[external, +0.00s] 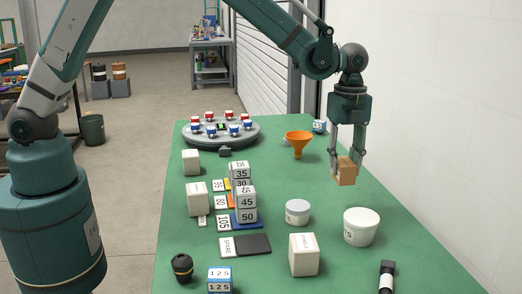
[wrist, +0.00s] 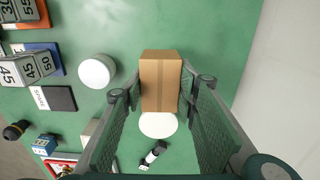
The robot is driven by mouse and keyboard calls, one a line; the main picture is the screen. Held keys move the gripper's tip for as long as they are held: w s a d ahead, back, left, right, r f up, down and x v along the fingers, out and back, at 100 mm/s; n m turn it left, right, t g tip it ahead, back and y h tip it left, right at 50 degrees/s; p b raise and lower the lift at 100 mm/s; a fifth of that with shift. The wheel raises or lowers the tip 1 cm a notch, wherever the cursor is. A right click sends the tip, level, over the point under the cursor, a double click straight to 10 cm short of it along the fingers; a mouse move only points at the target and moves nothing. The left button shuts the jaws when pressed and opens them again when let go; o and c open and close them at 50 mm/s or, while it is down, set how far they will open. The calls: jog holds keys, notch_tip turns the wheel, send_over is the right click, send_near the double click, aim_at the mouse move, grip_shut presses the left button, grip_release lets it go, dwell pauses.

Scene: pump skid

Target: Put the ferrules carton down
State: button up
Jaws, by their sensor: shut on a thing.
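The ferrules carton is a small brown cardboard box (external: 346,172). My gripper (external: 346,158) is shut on it and holds it above the right side of the green table (external: 400,235). In the wrist view the carton (wrist: 160,80) sits between the two fingertips (wrist: 162,88), with a tape strip down its middle. Any writing on it cannot be read. It hangs clear of the table in the external view, and partly covers a white tub below it in the wrist view.
A white lidded tub (external: 361,227) and a smaller round jar (external: 297,212) stand nearby. An orange funnel (external: 298,142) stands behind, left of the carton. Numbered blocks (external: 245,203), white boxes (external: 303,254) and a round rack (external: 221,132) stand further left. Green table around the carton is bare.

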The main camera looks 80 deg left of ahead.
aim_at(342, 183)
jog(key=shift+f, duration=0.1)
jog(key=shift+f, duration=3.05)
jog(key=shift+f, duration=0.1)
jog(key=shift+f+b, duration=0.3)
jog(key=shift+f, duration=1.45)
jog(key=shift+f, duration=0.15)
jog(key=o, duration=0.9)
notch_tip(342, 183, up, 12)
jog(key=shift+r+p, duration=0.15)
jog(key=shift+p, duration=0.2)
